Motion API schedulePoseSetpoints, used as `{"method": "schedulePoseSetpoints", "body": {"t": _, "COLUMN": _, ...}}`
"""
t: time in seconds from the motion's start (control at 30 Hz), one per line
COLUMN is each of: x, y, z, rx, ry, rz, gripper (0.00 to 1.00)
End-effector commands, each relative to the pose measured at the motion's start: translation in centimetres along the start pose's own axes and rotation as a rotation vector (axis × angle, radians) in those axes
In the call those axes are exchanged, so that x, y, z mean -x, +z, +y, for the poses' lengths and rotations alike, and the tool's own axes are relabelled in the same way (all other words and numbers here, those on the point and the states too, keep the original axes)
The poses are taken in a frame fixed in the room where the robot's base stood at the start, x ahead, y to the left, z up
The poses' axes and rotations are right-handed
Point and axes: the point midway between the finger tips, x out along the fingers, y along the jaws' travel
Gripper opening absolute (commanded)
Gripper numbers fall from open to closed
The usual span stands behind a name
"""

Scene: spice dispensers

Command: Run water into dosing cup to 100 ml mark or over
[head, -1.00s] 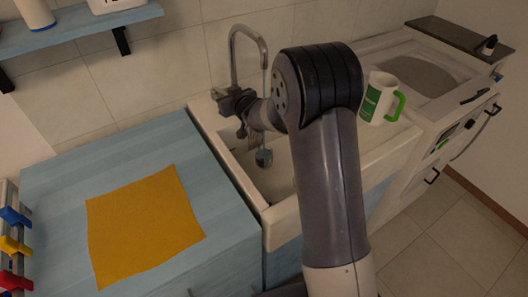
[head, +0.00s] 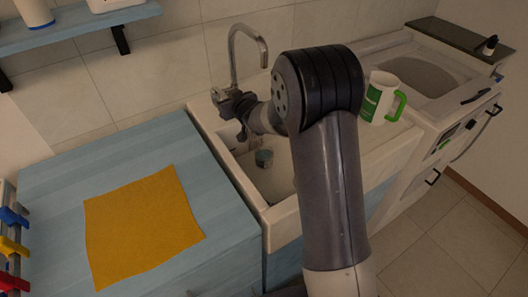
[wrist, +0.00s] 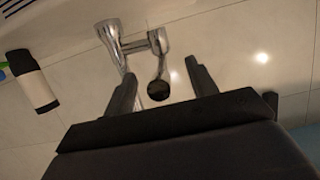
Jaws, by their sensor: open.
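The chrome tap (head: 248,50) arches over the white sink (head: 222,148); no water stream shows under its spout now. My gripper (head: 232,105) is at the tap's base. In the wrist view my gripper (wrist: 161,88) is open, with the round dark end of the tap's handle (wrist: 158,90) showing between its fingers. Whether a finger touches the handle I cannot tell. The tap body (wrist: 112,35) shows beyond.
A white and green mug (head: 379,97) stands on the sink's right ledge. An orange cloth (head: 145,225) lies on the blue counter (head: 60,170) at left. A shelf (head: 85,25) hangs above left. A bottle (wrist: 33,80) shows in the wrist view.

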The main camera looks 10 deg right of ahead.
Motion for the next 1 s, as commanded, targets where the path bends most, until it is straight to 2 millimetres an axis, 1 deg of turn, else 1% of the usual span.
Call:
{"method": "schedulePoseSetpoints", "body": {"t": 0.17, "x": 1.3, "y": -0.1, "z": 0.0, "rx": 0.0, "ry": 0.001, "rz": 0.001, "gripper": 0.55}}
{"method": "schedulePoseSetpoints", "body": {"t": 0.7, "x": 6.5, "y": -0.1, "z": 0.0, "rx": 0.0, "ry": 0.0, "rz": 0.001, "gripper": 0.55}}
{"method": "schedulePoseSetpoints", "body": {"t": 0.8, "x": 6.9, "y": -0.1, "z": 0.0, "rx": 0.0, "ry": 0.0, "rz": 0.001, "gripper": 0.55}}
{"method": "schedulePoseSetpoints", "body": {"t": 1.0, "x": 7.0, "y": 0.0, "z": 0.0, "rx": 0.0, "ry": 0.0, "rz": 0.0, "gripper": 0.55}}
